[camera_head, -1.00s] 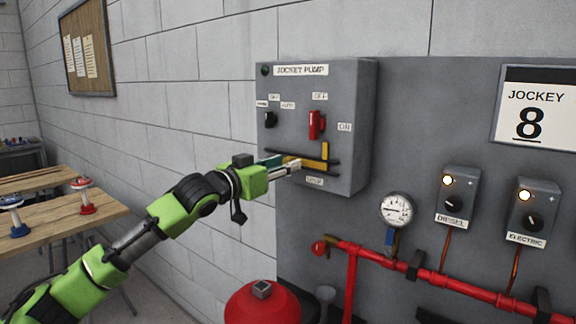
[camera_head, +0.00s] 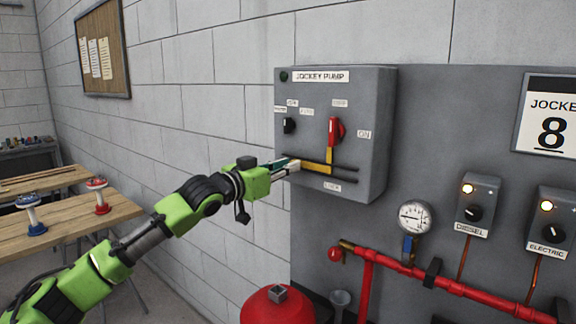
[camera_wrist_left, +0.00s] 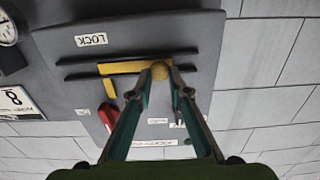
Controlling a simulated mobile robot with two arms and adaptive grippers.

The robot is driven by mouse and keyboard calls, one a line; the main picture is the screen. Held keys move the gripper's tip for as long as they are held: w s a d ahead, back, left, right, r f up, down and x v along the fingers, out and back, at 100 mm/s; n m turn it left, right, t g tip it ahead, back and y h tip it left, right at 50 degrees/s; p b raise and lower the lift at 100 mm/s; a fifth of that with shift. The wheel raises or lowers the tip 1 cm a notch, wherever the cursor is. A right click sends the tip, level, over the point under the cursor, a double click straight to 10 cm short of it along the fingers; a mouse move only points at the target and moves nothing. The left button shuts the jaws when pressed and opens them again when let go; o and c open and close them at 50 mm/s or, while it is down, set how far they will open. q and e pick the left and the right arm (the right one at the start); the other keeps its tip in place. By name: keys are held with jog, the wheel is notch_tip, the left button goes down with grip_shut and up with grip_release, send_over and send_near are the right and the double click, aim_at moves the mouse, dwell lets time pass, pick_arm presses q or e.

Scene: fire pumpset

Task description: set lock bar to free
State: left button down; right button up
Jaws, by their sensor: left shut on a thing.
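The yellow L-shaped lock bar (camera_head: 316,167) lies between two dark rails on the jockey pump box (camera_head: 368,120). Its short upright reaches up just under the red switch handle (camera_head: 335,131), which points up. In the left wrist view, which is upside down, the lock bar (camera_wrist_left: 122,67) ends in a round yellow knob (camera_wrist_left: 160,70). My left gripper (camera_head: 294,165) is at the bar's left end, its fingers (camera_wrist_left: 161,78) shut on that knob and partly hiding it. A LOCK label (camera_wrist_left: 91,40) sits beyond the rails. My right gripper is not in view.
A small black knob (camera_head: 289,125) is on the box's left side. Below are a red pipe (camera_head: 410,275), a pressure gauge (camera_head: 414,216) and a red tank (camera_head: 278,306). Diesel (camera_head: 477,205) and electric (camera_head: 550,222) boxes stand at right. A wooden table (camera_head: 75,225) is at left.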

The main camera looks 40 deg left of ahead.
pick_arm(q)
jog(key=c, duration=1.9)
grip_release()
jog(key=shift+w+r, duration=0.1)
jog(key=shift+s+a+f, duration=0.15)
jog(key=shift+s+a, duration=0.05)
jog(key=shift+s, duration=0.95)
jog(key=shift+s+a+f, duration=0.1)
jog(key=shift+s+a, duration=0.15)
jog(key=shift+s, duration=0.85)
jog(key=shift+s+a+f, duration=0.15)
jog(key=shift+s+a, duration=0.05)
jog(key=shift+s, duration=0.95)
